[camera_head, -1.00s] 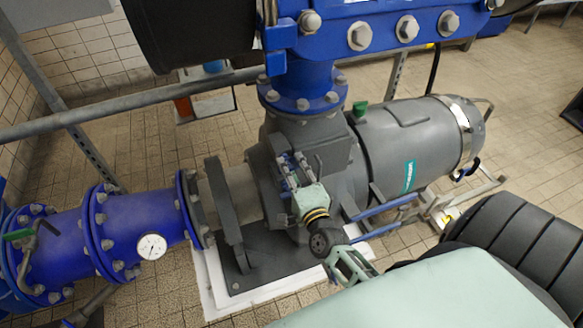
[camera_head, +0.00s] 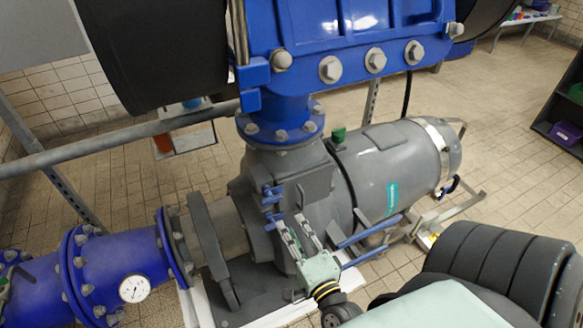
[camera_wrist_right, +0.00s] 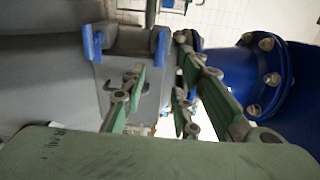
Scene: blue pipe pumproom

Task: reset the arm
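My right gripper (camera_head: 294,226) reaches up from the bottom middle of the head view, in front of the grey pump casing (camera_head: 305,180). Its fingers are spread apart with nothing between them. They also show, open and empty, in the right wrist view (camera_wrist_right: 160,80). Just beyond the fingertips in the head view is a small blue bracket (camera_head: 270,196). Two blue prongs show ahead of the fingers in the right wrist view (camera_wrist_right: 91,42). I cannot tell the exact gap to the pump. My left gripper is not in view.
A blue pipe with a round gauge (camera_head: 134,288) runs in at lower left. A large blue flanged housing (camera_head: 345,45) overhangs the pump. A grey rail (camera_head: 110,140) crosses at left. A dark shelf (camera_head: 562,125) stands at far right. Tiled floor (camera_head: 500,125) is clear at right.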

